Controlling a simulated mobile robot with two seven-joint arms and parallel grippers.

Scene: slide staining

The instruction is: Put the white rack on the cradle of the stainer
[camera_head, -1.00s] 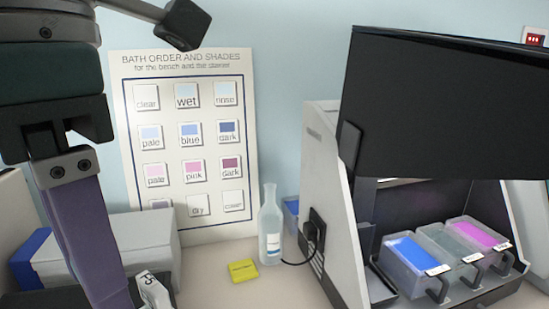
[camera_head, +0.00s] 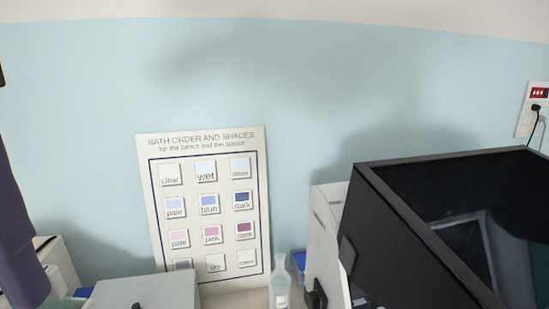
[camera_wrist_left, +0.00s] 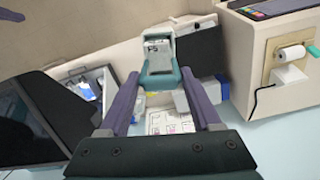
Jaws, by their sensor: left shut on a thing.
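In the head view only a purple part of my left arm shows at the left edge. The stainer (camera_head: 325,225) stands at the lower right, its black lid (camera_head: 400,230) raised in front. Its cradle is not visible. My right gripper is in neither view.
A bath order poster (camera_head: 205,140) leans on the blue wall. A clear bottle (camera_head: 280,287) stands between it and the stainer. A grey box (camera_head: 150,288) is at lower left. A wall socket (camera_head: 535,108) is at far right.

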